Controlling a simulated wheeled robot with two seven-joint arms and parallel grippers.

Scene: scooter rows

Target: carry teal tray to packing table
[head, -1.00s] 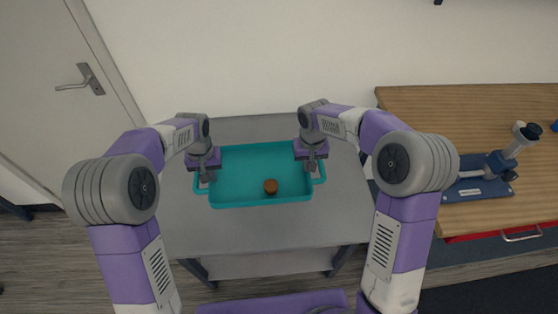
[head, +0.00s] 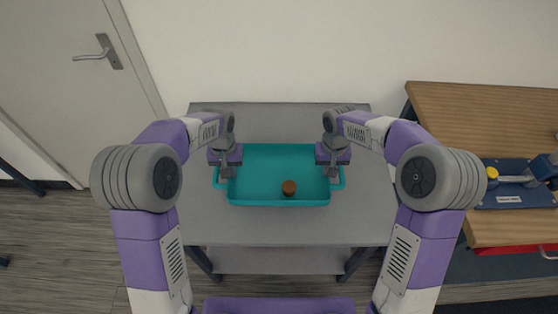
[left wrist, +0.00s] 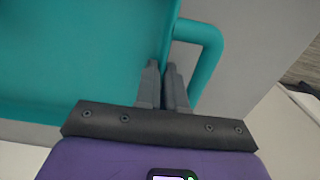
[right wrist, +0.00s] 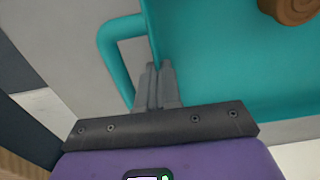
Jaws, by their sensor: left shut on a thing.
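The teal tray (head: 255,178) is a shallow rectangular tray with a loop handle at each end. It is over the grey table (head: 270,226), upright and square to it; I cannot tell whether it touches the top. A brown round thing (head: 289,187) lies in it, right of the middle. My left gripper (head: 226,172) is shut on the tray's left end, with its fingers at the wall by the handle in the left wrist view (left wrist: 163,78). My right gripper (head: 332,172) is shut on the right end in the same way, as the right wrist view shows (right wrist: 158,82).
A wooden bench (head: 480,110) stands at the right, with a blue-based device (head: 515,184) on it. A white wall (head: 280,50) is behind the grey table. A door with a handle (head: 100,55) is at the left. The grey table is bare around the tray.

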